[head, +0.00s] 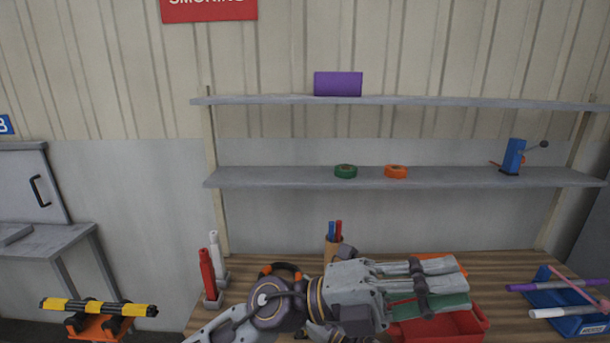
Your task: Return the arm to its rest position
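My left arm comes in from the bottom left, and its grey gripper (462,277) reaches to the right over the wooden bench. The gripper lies nearly level, above and in front of a red bin (440,332). Its fingers point right and overlap in this view, so I cannot tell how far apart they are. A green item (447,306) shows just below the fingers; I cannot tell whether it touches them. My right gripper is not in view.
The bench (500,265) holds a pen cup (333,252), red and white bottles (208,275) and a blue rack (570,310) with rods. Shelves behind hold a purple box (338,84), tape rolls (346,171) and a blue tool (514,156).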

